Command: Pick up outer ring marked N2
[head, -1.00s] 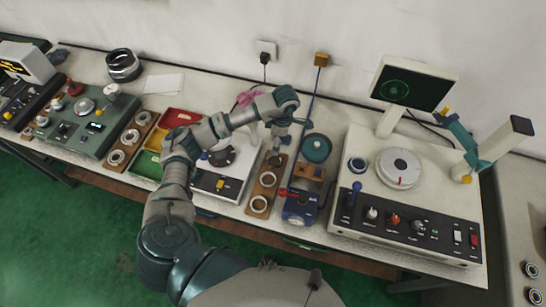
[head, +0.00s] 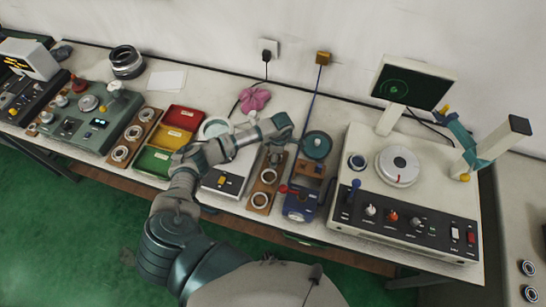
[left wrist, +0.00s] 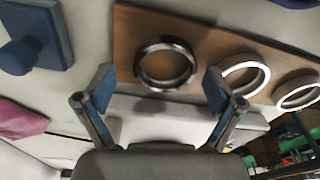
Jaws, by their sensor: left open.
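My left gripper (left wrist: 160,98) is open and empty, with one finger on each side of a dark-edged metal ring (left wrist: 166,64) on a brown wooden board (left wrist: 205,45). The ring lies ahead of the fingertips, and no contact is visible. Two brighter rings lie farther along the board, the middle ring (left wrist: 244,74) and the end ring (left wrist: 298,91). In the head view my left gripper (head: 275,153) hangs over the far end of the board, covering that ring; the other two rings show nearer the front edge. No N2 marking is readable. My right gripper is not in view.
Red, yellow and green trays (head: 184,118) stand farther left. A large console (head: 400,210) fills the right.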

